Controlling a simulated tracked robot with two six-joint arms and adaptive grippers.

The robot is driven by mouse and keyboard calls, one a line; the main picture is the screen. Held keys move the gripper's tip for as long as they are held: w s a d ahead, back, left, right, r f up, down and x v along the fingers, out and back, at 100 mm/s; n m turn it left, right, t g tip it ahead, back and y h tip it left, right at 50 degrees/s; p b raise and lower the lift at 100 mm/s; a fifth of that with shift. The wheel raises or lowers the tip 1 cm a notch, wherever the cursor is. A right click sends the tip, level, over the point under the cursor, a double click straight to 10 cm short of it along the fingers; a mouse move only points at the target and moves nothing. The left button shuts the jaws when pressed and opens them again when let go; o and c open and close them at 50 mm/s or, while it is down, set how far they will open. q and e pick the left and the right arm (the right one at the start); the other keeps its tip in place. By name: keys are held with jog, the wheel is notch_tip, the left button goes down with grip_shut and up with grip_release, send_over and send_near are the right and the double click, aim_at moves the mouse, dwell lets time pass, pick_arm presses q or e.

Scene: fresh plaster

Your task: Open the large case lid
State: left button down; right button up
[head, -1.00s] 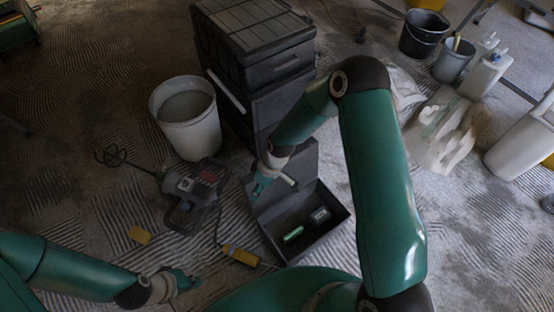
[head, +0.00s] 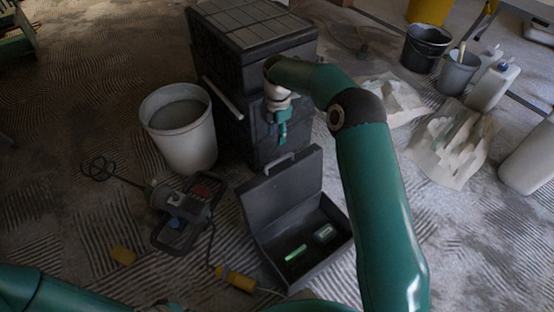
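A dark grey case (head: 346,241) stands open on the floor in the head view. Its lid (head: 284,199) stands raised at the back, with a grey handle (head: 280,164) along its top edge. A green item (head: 296,253) and a small grey-green device (head: 325,233) lie inside. My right gripper (head: 282,138) points down above the lid's handle, apart from it in the picture, in front of the black stacked boxes. Its fingers are too small to tell whether they are open. My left gripper (head: 160,306) barely shows at the bottom edge, mostly cut off.
Black stacked boxes (head: 255,75) stand behind the case. A white bucket (head: 181,130) and a mixer (head: 183,212) are to the left. A yellow-handled tool (head: 235,278) lies close to the case's left front. Paper sheets (head: 450,140), buckets and jugs are at the right.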

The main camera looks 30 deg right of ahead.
notch_tip(320, 180, down, 13)
jog(key=shift+w+r+b, duration=0.15)
jog(key=shift+r+b, duration=0.05)
jog(key=shift+b, duration=0.9)
grip_shut()
